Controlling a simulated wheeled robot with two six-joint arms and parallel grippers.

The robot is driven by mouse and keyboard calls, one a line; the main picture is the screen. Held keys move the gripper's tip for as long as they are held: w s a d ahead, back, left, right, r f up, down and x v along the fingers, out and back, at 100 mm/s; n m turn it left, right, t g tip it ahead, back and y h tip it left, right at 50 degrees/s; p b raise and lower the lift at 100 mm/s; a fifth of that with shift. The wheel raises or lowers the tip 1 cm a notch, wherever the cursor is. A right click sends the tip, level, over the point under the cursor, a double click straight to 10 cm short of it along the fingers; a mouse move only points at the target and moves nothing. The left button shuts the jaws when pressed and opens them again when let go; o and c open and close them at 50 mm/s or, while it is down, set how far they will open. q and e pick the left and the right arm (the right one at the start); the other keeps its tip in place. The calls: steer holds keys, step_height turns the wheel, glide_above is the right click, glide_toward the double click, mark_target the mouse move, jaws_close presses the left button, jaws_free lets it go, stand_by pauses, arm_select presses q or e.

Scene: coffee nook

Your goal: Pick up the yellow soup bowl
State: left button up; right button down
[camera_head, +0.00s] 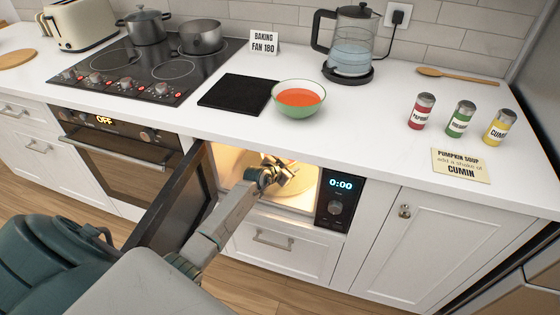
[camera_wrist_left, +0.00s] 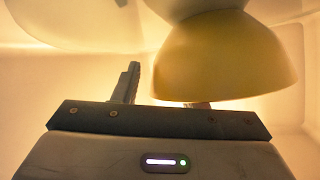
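The yellow bowl (camera_wrist_left: 225,58) shows large in the left wrist view, inside the lit microwave (camera_head: 333,204). In that view its wide edge faces my gripper body and its narrow end touches a pale shape at the top. My left gripper (camera_head: 279,174) reaches into the microwave opening. It also shows in the wrist view (camera_wrist_left: 163,95), with fingers apart. One finger stands clear left of the bowl; the other is mostly hidden behind it. Contact is unclear. My right gripper is out of view.
The microwave door (camera_head: 170,212) hangs open left of my arm. On the counter above stand a green bowl of orange soup (camera_head: 298,98), a black mat (camera_head: 238,93), a kettle (camera_head: 352,45) and several shakers (camera_head: 461,118).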

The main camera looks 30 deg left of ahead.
arm_select(q)
jaws_close()
steer(key=shift+r, duration=0.1)
steer(key=shift+s+d, duration=0.1)
stand_by(0.3)
